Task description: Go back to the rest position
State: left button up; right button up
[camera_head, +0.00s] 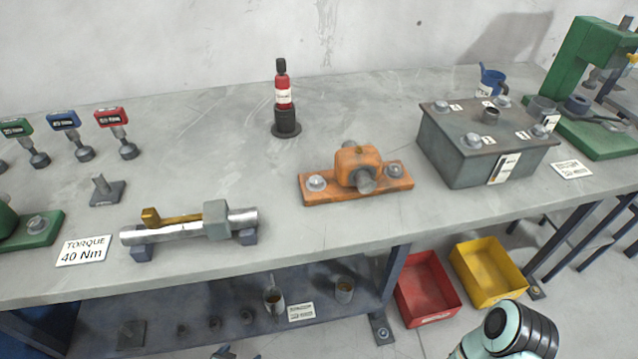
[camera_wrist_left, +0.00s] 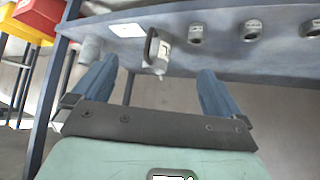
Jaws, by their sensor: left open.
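My left gripper (camera_wrist_left: 155,88) shows in the left wrist view with its two blue fingers spread apart. Nothing is between the fingertips. Beyond them is the lower shelf (camera_wrist_left: 180,55) with a metal mug (camera_wrist_left: 158,52) on it, apart from the fingers. In the head view a rounded arm part of mine (camera_head: 508,330) shows at the bottom right.
The workbench (camera_head: 220,140) holds a metal shaft (camera_head: 185,228) on blocks, an orange bearing block (camera_head: 358,172), a grey box (camera_head: 485,145) and a red bottle (camera_head: 283,90).

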pick_arm(q)
jog(key=s+d+n+g+h, duration=0.2)
jog(key=s+d+g, duration=0.3)
jog(key=d, duration=0.4)
jog(key=s+d+r+n+g+y, duration=0.15)
jog(key=s+r+n, duration=0.3)
jog(key=s, duration=0.45)
jog(key=s+d+r+g+p, duration=0.1)
jog(key=r+p, duration=0.6)
jog(key=p, duration=0.1)
jog(key=s+r+g+p, duration=0.2)
jog(key=r+p, duration=0.6)
jog(key=shift+s+d+r+p, duration=0.25)
jog(key=shift+d+p, duration=0.1)
pick_arm(e)
jog(key=s+a+r+g, duration=0.2)
jog(key=s+r, duration=0.1)
jog(key=r, duration=1.3)
jog(key=shift+s+r+y, duration=0.2)
jog(key=shift+r+y, duration=0.1)
pick_arm(q)
jog(key=shift+h, duration=0.25)
